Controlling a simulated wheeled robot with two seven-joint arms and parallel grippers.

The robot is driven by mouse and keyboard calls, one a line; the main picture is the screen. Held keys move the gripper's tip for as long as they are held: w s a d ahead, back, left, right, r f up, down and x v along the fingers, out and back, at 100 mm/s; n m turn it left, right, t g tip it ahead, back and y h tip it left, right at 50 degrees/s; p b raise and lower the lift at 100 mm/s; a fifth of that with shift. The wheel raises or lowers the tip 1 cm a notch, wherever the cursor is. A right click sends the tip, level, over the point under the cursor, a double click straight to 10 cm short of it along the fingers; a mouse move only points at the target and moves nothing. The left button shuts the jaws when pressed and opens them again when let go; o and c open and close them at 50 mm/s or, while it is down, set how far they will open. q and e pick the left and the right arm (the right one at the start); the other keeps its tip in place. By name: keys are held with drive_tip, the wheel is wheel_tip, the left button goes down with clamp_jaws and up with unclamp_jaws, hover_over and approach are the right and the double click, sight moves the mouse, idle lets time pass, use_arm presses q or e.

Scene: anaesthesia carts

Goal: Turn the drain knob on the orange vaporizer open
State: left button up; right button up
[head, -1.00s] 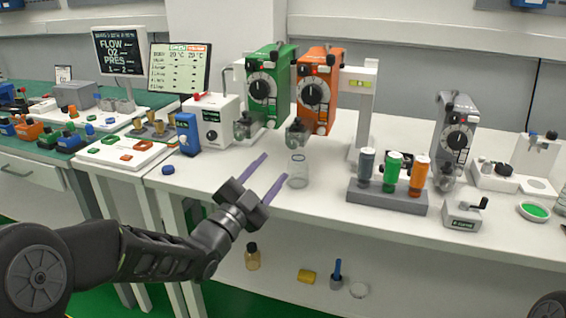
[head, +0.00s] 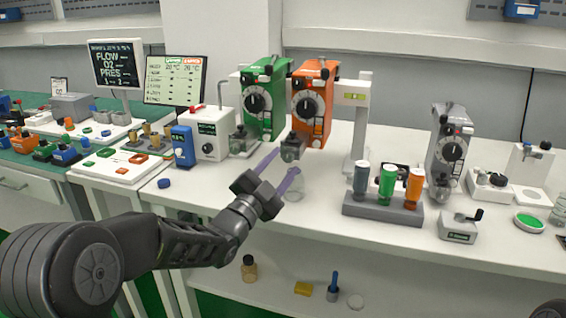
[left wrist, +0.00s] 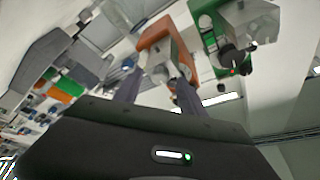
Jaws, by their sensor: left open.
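The orange vaporizer (head: 313,105) hangs on the white rail beside the green vaporizer (head: 265,100). A dark dial is on its front, and a grey block with its drain parts (head: 292,148) sits at its lower front. My left gripper (head: 277,165) is open, its two purple fingers apart just below and in front of this block. I cannot tell whether a finger touches it. In the left wrist view the orange vaporizer (left wrist: 160,45) lies beyond the finger tips (left wrist: 157,80). The drain knob itself is too small to make out. My right gripper is not in view.
A grey rack (head: 382,209) with several coloured bottles stands to the right. A grey vaporizer (head: 449,145) is further right. The bench front between is clear.

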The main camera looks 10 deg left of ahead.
use_arm(q)
drive_tip(key=shift+w+d+r, duration=0.1)
drive_tip(key=shift+w+d, duration=0.05)
drive_tip(key=shift+w, duration=0.3)
drive_tip(key=shift+c, duration=0.3)
clamp_jaws()
